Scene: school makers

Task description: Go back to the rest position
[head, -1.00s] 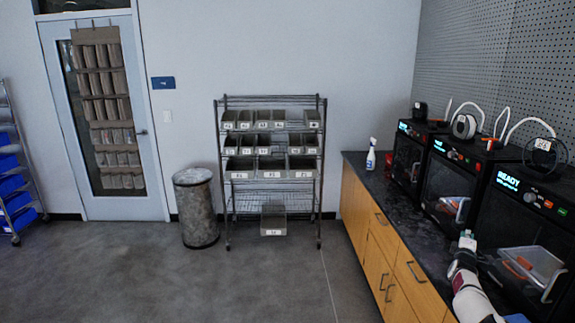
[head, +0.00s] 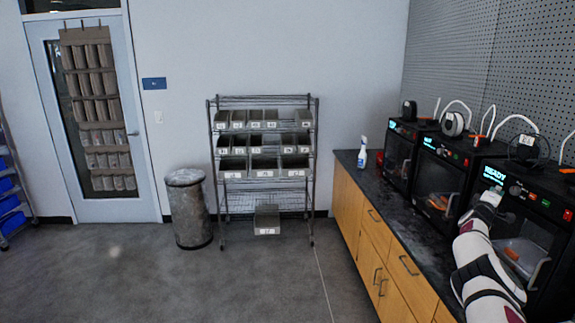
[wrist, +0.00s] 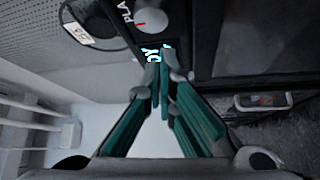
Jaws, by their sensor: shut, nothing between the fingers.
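My gripper (wrist: 160,75) is shut and empty, its teal-lined fingers meeting at the tips in the wrist view. In the head view my arm rises at the lower right, and my gripper (head: 489,200) is in front of the nearest black printer (head: 545,206), close to its lit READY display. I cannot tell whether it touches the printer. In the wrist view the display is partly hidden behind the fingertips, with a round knob (wrist: 151,20) beside it.
A dark counter (head: 408,232) with wooden drawers runs along the right, holding several printers and a spray bottle (head: 362,151). A wire rack (head: 214,190) with grey bins and a metal trash can (head: 188,210) stand by the back wall.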

